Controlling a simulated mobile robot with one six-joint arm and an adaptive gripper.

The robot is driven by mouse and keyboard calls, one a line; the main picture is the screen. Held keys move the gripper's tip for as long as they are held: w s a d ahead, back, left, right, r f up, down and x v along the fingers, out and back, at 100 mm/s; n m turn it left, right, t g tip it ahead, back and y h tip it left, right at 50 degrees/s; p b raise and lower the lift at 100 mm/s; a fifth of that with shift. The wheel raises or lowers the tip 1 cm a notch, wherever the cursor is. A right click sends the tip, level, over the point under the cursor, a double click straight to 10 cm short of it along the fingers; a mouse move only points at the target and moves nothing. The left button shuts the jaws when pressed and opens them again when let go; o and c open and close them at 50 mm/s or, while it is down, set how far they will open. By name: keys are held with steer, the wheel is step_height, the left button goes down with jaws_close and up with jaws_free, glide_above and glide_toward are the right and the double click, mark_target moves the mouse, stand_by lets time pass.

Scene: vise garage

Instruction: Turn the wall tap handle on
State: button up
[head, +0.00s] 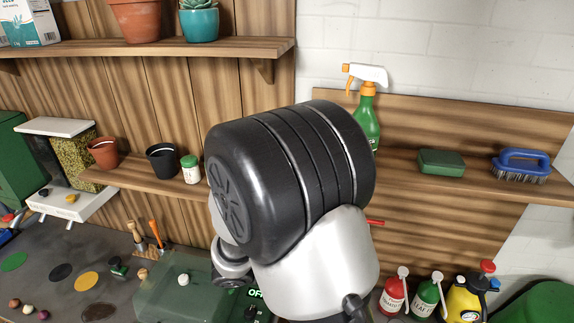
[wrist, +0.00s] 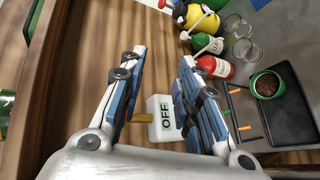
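My gripper (wrist: 158,75) is open in the wrist view, its two blue-padded fingers spread apart with a wooden surface showing between them. A white block marked OFF (wrist: 163,118) shows between the fingers, nearer the right one. A short brass-coloured piece (wrist: 143,118) sticks out beside it; I cannot tell whether it belongs to the tap. In the head view a small red bar (head: 376,222) shows just right of my arm, in front of the wooden wall; it may be the tap handle. My arm hides the rest of it and my gripper there.
A shelf (head: 470,185) at the right carries a spray bottle (head: 367,115), a green box (head: 441,162) and a blue brush (head: 521,164). Red (head: 392,298) and green (head: 427,298) bottles and a yellow sprayer (head: 464,304) stand below. Pots (head: 163,160) stand on the left shelf.

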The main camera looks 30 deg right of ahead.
mark_target(373, 222)
steer(key=w+n+t+h+p, duration=0.3)
steer(key=w+t, duration=0.1)
steer(key=w, duration=0.3)
steer(key=d+f, duration=0.1)
steer(key=d, duration=0.4)
steer(key=w+d+f+p, duration=0.1)
steer(key=d, duration=0.5)
steer(key=d+f, duration=0.1)
steer(key=d, duration=0.4)
steer(key=shift+w+d, duration=0.15)
steer(key=shift+w, duration=0.25)
jaws_close()
